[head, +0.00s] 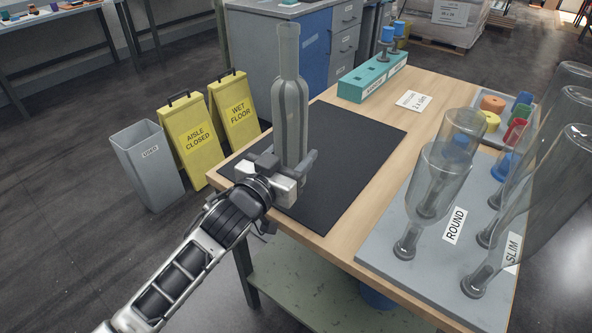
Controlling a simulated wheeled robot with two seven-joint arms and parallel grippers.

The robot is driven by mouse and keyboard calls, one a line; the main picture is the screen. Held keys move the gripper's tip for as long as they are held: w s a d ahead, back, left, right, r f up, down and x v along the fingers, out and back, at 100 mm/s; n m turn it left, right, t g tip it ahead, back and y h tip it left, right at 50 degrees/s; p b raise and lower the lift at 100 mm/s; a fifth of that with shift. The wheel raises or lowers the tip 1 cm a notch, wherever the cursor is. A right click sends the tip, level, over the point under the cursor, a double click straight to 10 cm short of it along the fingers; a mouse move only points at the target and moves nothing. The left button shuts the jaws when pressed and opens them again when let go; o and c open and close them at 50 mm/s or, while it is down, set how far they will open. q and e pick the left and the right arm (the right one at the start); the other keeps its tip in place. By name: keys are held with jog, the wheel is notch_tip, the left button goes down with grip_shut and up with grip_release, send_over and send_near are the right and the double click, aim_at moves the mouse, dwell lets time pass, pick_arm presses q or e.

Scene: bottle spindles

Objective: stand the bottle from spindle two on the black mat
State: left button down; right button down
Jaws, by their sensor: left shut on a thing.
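My left gripper (291,172) is shut on a clear grey bottle (290,105) near its lower end. The bottle is upright, neck up, over the near left part of the black mat (355,150). The gripper hides the bottle's base, so I cannot tell if it touches the mat. More clear bottles stand neck down on spindles on a grey board (385,248) at the right, by the labels ROUND (454,226) and SLIM (511,253). I cannot tell which spindle is number two. My right gripper is not in view.
A teal block (368,82) stands behind the mat, with a white card (413,101) right of it. A tray (518,100) of coloured pieces is at the back right. Yellow floor signs (190,135) and a grey bin (147,165) stand left of the table. Most of the mat is clear.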

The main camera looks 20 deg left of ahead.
pick_arm(q)
jog(key=shift+w+f, duration=0.9)
notch_tip(320, 180, down, 2)
jog(key=shift+w+f+b, duration=0.15)
jog(key=shift+f+b, duration=0.05)
jog(key=shift+b, duration=0.15)
jog(key=shift+f, duration=0.5)
jog(key=shift+f, duration=0.15)
jog(key=c, duration=0.6)
grip_release()
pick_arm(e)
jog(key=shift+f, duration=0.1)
